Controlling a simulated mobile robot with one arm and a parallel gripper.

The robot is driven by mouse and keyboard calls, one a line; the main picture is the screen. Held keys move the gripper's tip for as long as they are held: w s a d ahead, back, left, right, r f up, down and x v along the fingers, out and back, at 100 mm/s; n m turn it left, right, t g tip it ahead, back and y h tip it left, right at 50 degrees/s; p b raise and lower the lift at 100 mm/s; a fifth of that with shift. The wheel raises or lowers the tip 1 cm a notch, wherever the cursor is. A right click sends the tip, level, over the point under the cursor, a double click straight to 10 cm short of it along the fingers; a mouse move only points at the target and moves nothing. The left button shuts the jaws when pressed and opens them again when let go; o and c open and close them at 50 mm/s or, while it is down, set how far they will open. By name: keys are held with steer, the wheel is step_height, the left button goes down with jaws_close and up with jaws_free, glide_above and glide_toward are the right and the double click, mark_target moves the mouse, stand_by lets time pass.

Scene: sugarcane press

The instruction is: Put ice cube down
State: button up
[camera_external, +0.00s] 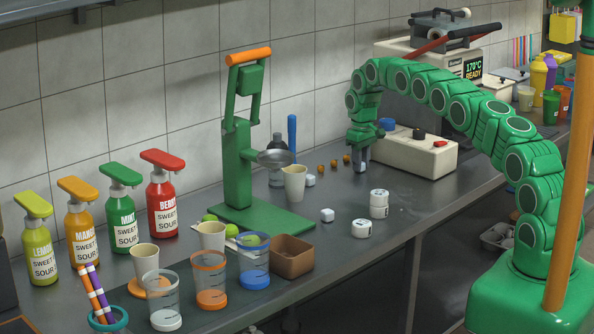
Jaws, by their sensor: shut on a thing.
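My gripper (361,155) is at the end of the green arm, low over the back of the counter, beside the cream machine with a red button. Its grey fingers point down and are shut on a small pale thing, which I take to be an ice cube; the fingers mostly hide it. I cannot tell whether it touches the counter. One loose whitish cube (328,215) lies on the open counter in the middle. Another small cube (310,180) lies behind it, near the beige cup (295,183).
The green press (238,165) stands left of my gripper. Small orange balls (334,163) lie just left of the gripper. A brown box (292,257), cups and syrup bottles (162,195) fill the left. The counter's front right is clear.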

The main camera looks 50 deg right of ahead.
steer(key=shift+f, duration=0.1)
steer(key=o, duration=1)
step_height(320, 180, up, 12)
steer(key=shift+r, duration=0.15)
